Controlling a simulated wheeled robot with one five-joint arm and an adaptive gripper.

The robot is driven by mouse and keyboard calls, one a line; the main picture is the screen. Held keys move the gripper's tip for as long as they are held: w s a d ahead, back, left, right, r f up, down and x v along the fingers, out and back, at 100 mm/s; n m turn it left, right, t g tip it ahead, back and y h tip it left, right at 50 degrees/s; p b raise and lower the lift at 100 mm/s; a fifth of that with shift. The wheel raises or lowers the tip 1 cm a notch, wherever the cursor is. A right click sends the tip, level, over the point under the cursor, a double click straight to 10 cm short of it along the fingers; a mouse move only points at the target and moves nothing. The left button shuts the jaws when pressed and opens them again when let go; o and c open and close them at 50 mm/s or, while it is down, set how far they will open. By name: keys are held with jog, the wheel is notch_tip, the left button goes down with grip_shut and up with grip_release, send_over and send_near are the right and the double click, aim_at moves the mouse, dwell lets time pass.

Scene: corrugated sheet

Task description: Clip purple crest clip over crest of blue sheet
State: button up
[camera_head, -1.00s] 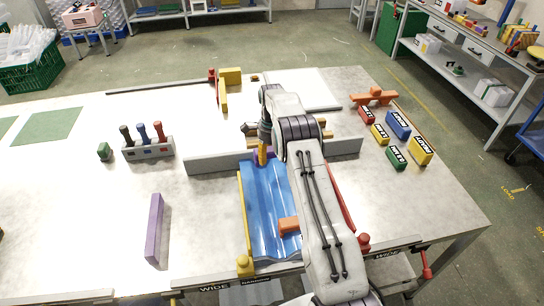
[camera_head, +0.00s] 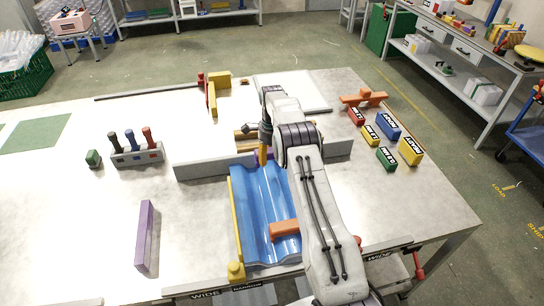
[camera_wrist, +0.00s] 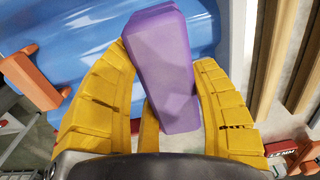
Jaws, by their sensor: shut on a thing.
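My gripper (camera_wrist: 165,95) has yellow fingers shut on the purple crest clip (camera_wrist: 165,60) in the wrist view. The clip sticks out past the fingertips, above or against the blue corrugated sheet (camera_wrist: 75,35); I cannot tell whether it touches. In the head view the blue sheet (camera_head: 262,205) lies on the table, and my gripper (camera_head: 263,155) is at its far end. My arm hides the sheet's right side. Only a sliver of the clip shows there. An orange block (camera_head: 284,229) rests across the sheet's near part and also shows in the wrist view (camera_wrist: 32,77).
A grey bar (camera_head: 215,167) stands behind the sheet, and a yellow strip (camera_head: 236,225) lies along its left edge. A tool holder (camera_head: 137,154) and labelled blocks (camera_head: 388,158) flank the area.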

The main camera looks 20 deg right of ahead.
aim_at(272, 176)
jog(key=shift+f, duration=0.2)
jog(key=shift+f+b, duration=2.8)
jog(key=shift+f, duration=1.2)
jog(key=shift+s+f+b, duration=0.3)
jog(key=shift+f+b, duration=0.2)
jog(key=shift+f, duration=0.1)
jog(key=o, duration=1.3)
jog(key=shift+w, duration=0.1)
